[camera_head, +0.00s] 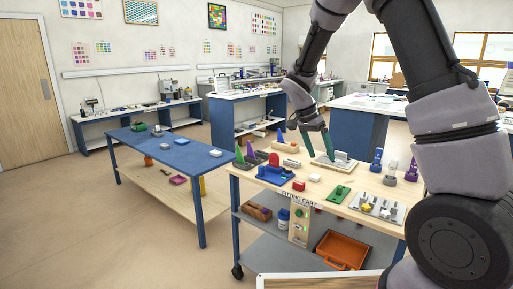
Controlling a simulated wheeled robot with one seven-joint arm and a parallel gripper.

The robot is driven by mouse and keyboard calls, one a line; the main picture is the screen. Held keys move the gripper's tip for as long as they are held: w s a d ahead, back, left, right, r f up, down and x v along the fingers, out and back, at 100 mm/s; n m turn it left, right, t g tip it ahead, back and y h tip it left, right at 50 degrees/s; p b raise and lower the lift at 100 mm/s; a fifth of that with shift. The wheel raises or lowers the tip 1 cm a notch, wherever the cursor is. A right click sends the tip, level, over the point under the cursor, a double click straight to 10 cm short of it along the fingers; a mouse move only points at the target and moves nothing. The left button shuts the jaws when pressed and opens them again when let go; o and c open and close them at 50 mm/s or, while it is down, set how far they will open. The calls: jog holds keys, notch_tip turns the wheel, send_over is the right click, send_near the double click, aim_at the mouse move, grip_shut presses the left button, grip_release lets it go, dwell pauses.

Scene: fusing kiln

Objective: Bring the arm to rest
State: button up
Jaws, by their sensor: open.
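My arm comes in from the upper right and bends down over the wooden-topped fitting cart (318,188). My gripper (316,143) points down above the back of the cart top, near a pale board carrying a grey metal fixture (333,160). It is open, and I see nothing held between its fingers. Whether the fingertips touch the board or fixture cannot be told from this view.
An orange case (341,250) lies below. A blue table (180,155) stands left, with open floor around it.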

jog(key=s+d+r+n+t+y, duration=0.2)
jog(key=s+r+n+t+y, duration=0.1)
jog(key=s+r, duration=0.7)
jog(key=s+d+r+n+t+y, duration=0.2)
jog(key=s+r+n+t+y, duration=0.1)
jog(key=s+r, duration=0.8)
jog(key=shift+s+r+t, duration=0.25)
jog(key=shift+s+t, duration=0.35)
jog(key=shift+s, duration=0.45)
